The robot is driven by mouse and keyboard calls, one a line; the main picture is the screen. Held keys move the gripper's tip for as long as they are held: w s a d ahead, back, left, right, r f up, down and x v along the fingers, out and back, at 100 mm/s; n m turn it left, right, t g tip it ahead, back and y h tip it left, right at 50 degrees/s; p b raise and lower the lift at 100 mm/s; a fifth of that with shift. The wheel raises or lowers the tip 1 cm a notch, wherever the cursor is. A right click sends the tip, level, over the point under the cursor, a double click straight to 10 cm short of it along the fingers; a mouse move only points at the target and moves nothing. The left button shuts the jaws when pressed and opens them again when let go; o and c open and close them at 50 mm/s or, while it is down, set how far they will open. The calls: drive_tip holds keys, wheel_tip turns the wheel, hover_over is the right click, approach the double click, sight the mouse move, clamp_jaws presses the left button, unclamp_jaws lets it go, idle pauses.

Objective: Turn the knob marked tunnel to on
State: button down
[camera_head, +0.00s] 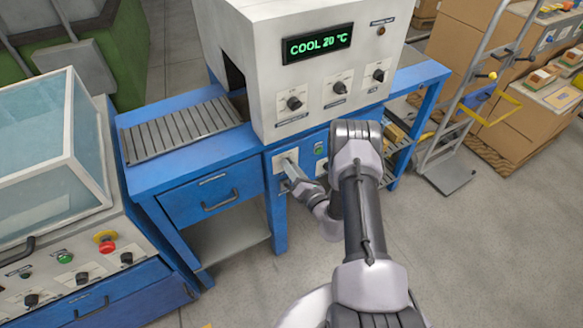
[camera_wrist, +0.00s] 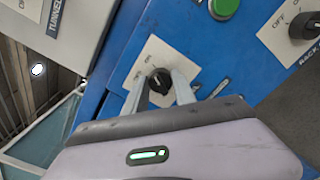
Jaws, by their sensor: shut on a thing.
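My gripper (camera_wrist: 165,88) is shut on a black knob (camera_wrist: 160,80) on a white plate (camera_wrist: 142,62) marked OFF and ON, set in a blue front panel. In the head view my gripper (camera_head: 287,164) reaches the left part of this panel, below the white oven-like machine (camera_head: 300,60). The fingers hide part of the knob, and I cannot tell surely which mark it points to. Small lettering beside its plate is too blurred to read. A label starting with TUNNEL (camera_wrist: 50,22) is at the upper left of the wrist view, on the pale machine above.
A green button (camera_wrist: 224,7) and another OFF/ON knob (camera_wrist: 304,26) are near the held knob. A blue drawer (camera_head: 213,195) is to the left. The display (camera_head: 317,43) reads COOL 20 °C. A hand truck (camera_head: 445,155) and cartons stand at right.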

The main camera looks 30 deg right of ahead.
drive_tip(key=c, duration=1)
unclamp_jaws()
drive_tip(key=s+p, duration=0.1)
drive_tip(key=s, duration=0.4)
drive_tip(key=s+p, duration=0.2)
drive_tip(key=s, duration=0.4)
drive_tip(key=s+p, duration=0.1)
drive_tip(key=s, duration=0.5)
drive_tip(key=shift+s+d, duration=0.25)
drive_tip(key=shift+d, duration=0.05)
